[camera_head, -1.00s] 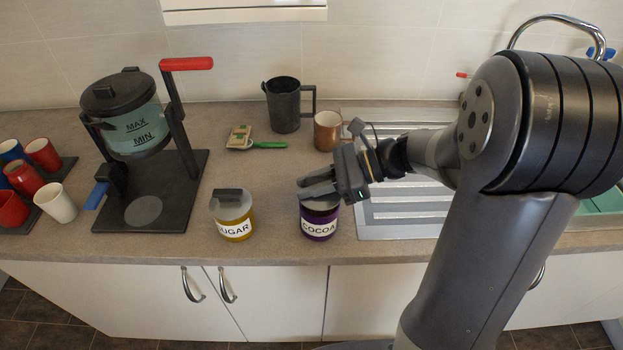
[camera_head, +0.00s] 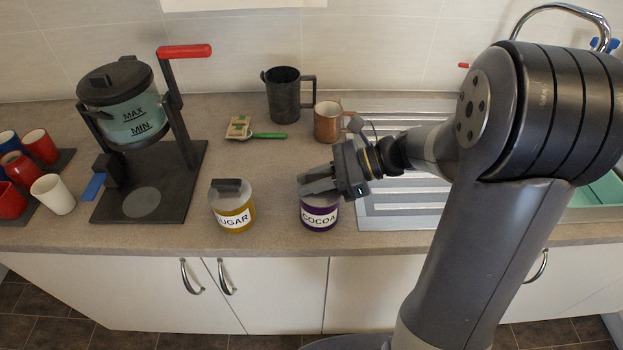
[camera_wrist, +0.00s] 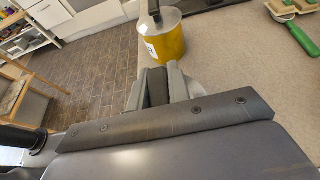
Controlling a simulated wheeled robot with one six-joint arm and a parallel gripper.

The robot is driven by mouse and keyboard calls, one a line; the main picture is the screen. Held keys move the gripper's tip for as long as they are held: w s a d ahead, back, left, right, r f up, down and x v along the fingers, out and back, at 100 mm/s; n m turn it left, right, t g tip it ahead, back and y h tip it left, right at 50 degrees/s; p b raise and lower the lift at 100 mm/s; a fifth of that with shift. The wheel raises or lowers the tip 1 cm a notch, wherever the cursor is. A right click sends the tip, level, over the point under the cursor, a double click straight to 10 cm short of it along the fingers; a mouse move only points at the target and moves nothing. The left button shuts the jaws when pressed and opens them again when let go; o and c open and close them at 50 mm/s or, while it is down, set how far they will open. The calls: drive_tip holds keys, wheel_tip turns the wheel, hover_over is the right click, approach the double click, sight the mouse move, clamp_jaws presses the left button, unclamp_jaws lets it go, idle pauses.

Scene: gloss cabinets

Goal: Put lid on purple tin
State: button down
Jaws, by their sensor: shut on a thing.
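The purple tin (camera_head: 319,217), labelled COCOA, stands upright on the counter near its front edge. My gripper (camera_head: 317,187) is directly above it, with the fingers pointing left. In the wrist view the gripper (camera_wrist: 159,84) is shut on the dark handle (camera_wrist: 157,88) of a grey lid (camera_wrist: 190,80). The fingers hide most of the lid. The lid is at the tin's mouth, but I cannot tell whether it is fully seated.
A yellow SUGAR tin (camera_head: 233,207) with its lid on stands just left. A coffee machine (camera_head: 140,150) is farther left, and a copper mug (camera_head: 328,122) and dark jug (camera_head: 285,95) stand behind. The sink's drainer (camera_head: 400,205) lies to the right.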

drive_tip(key=shift+f, duration=0.45)
drive_tip(key=c, duration=1.3)
unclamp_jaws()
drive_tip(key=shift+o, duration=0.2)
drive_tip(key=v, duration=1)
drive_tip(key=shift+d+b, duration=0.4)
drive_tip(key=shift+a+r, duration=0.1)
